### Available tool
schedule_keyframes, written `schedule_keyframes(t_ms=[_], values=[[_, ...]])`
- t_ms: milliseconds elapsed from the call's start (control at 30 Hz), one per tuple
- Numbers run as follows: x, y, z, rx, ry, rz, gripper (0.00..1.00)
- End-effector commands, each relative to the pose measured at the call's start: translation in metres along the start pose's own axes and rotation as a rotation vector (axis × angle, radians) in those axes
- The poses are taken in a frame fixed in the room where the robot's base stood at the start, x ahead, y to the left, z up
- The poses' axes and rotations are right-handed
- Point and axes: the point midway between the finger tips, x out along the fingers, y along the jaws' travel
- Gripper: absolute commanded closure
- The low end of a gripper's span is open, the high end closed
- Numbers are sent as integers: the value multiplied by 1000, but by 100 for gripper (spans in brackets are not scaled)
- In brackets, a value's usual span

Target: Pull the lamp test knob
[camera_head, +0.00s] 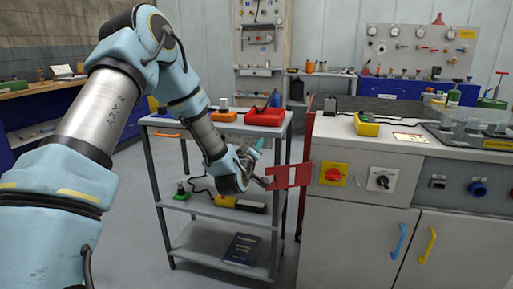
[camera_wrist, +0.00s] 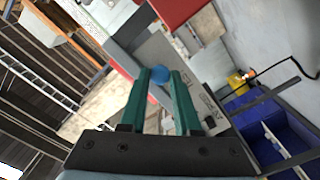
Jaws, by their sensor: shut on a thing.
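A round blue knob (camera_wrist: 160,75) shows in the wrist view, in front of a grey panel with dark lettering (camera_wrist: 205,97) that I cannot fully read. The green fingers of my gripper (camera_wrist: 160,86) are closed on the knob, one on each side near their tips. In the head view my gripper (camera_head: 262,181) is low at the left end of the grey cabinet, beside a red plate (camera_head: 290,176). The held knob cannot be made out there.
The grey cabinet (camera_head: 358,228) carries a red rotary switch (camera_head: 333,174), a black selector (camera_head: 382,180) and another blue knob (camera_head: 478,188). A grey shelf cart (camera_head: 208,128) stands close behind my arm. Open floor (camera_head: 140,220) lies left of the cart.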

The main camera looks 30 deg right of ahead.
Motion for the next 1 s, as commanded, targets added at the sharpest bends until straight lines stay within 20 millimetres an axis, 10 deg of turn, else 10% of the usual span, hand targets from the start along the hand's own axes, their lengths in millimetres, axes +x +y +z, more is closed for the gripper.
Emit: schedule_keyframes(t_ms=[933, 967, 1000], values=[[-16, 0, -1, 0, 2, -1, 100], [-16, 0, -1, 0, 2, -1, 67], [-16, 0, -1, 0, 1, -1, 62]])
